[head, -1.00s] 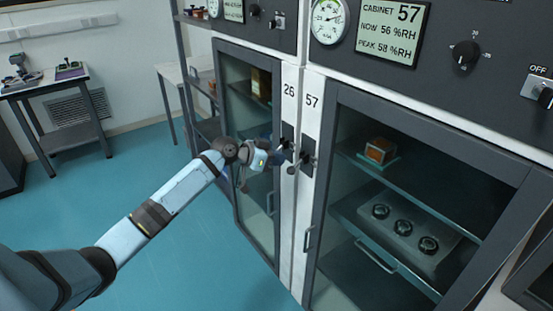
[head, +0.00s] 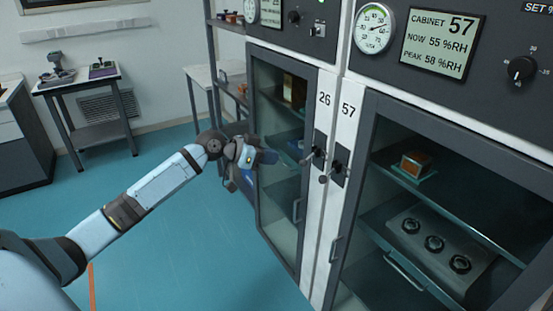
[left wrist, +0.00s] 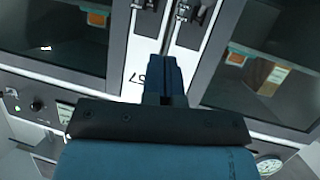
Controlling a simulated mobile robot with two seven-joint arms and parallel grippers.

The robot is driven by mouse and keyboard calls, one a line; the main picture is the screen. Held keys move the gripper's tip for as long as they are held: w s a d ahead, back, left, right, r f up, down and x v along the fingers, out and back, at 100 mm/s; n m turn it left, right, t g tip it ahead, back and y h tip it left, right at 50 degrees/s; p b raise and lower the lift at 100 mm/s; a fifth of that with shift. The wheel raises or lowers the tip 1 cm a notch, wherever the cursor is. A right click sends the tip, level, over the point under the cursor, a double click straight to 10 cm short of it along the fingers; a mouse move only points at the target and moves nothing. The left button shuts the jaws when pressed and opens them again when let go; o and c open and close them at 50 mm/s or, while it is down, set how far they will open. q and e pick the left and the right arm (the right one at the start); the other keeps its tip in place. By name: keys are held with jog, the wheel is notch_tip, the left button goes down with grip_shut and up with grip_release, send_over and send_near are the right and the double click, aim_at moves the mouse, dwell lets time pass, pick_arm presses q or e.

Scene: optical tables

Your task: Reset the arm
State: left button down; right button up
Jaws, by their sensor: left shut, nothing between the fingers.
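My left arm comes in from the left in the head view. Its gripper (head: 272,157) is shut and empty, in front of the glass door of cabinet 26 (head: 278,200), left of the door latches and apart from them. In the left wrist view the gripper's fingers (left wrist: 165,75) are together, with the cabinet fronts beyond them. The latch of cabinet 26 (head: 319,147) and the latch of cabinet 57 (head: 340,170) sit side by side below the number labels. My right gripper is not in view.
Cabinet 57 holds an orange block (head: 414,165) on its upper shelf and a plate with three dark knobs (head: 437,243) lower down. A small side table (head: 88,85) stands at the far left. The blue floor (head: 190,260) left of the cabinets is clear.

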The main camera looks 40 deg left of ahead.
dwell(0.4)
pick_arm(q)
jog(key=s+d+f+n+y+p, duration=0.1)
jog(key=s+d+f+p, duration=0.2)
jog(key=s+d+f, duration=0.4)
jog(key=s+d+f+n+y+p, duration=0.1)
jog(key=s+d+f+p, duration=0.25)
jog(key=f, duration=0.65)
jog(key=s+d+f+y+p, duration=0.1)
jog(key=s+d+f+p, duration=0.1)
jog(key=s+d, duration=0.4)
jog(key=s+d+f+n+y+p, duration=0.1)
jog(key=s+d, duration=0.6)
jog(key=s, duration=0.5)
jog(key=shift+s+f+p, duration=0.25)
jog(key=shift+f+p, duration=0.1)
jog(key=shift+f, duration=0.05)
